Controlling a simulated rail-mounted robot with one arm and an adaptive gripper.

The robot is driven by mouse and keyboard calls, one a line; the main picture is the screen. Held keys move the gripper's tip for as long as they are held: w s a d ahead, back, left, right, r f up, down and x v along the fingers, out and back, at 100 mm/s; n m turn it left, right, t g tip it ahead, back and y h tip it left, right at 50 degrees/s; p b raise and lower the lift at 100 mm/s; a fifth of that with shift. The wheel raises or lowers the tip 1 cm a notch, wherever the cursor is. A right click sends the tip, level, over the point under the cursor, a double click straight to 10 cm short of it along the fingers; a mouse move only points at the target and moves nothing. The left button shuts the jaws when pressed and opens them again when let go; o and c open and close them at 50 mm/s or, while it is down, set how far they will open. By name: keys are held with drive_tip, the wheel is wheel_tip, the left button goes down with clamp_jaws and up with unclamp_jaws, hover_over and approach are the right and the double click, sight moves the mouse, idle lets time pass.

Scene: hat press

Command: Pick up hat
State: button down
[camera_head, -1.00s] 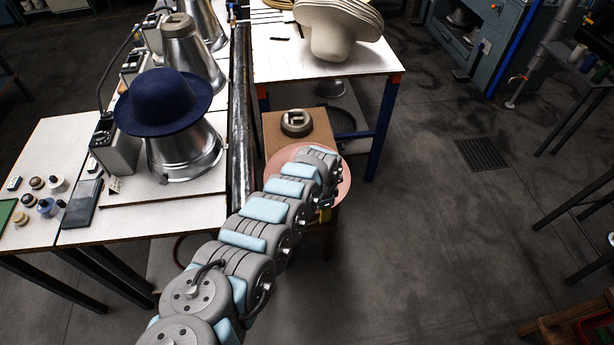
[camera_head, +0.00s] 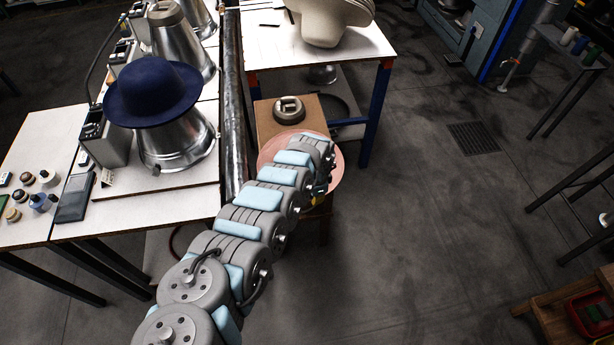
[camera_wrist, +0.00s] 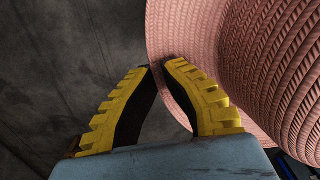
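A pink woven hat (camera_head: 268,152) shows under the end of my arm in the head view, in front of a brown box top. In the wrist view the hat (camera_wrist: 235,50) fills the upper right, with its brim edge running down toward my fingers. My gripper (camera_wrist: 157,66) has two yellow ridged fingers with a gap between them. The brim edge shows in that gap and passes behind the right finger; I cannot tell whether they touch. In the head view the fingers are mostly hidden by my arm.
A navy hat (camera_head: 152,95) sits on a metal press form on the left bench. Cream hats (camera_head: 328,22) are stacked on the white table (camera_head: 268,50) behind. A grey ring-shaped block (camera_head: 289,108) rests on the brown box top (camera_head: 272,122).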

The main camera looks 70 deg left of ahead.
drive_tip(key=shift+r, duration=0.1)
drive_tip(key=shift+r+p, duration=1.3)
drive_tip(key=shift+r, duration=3.55)
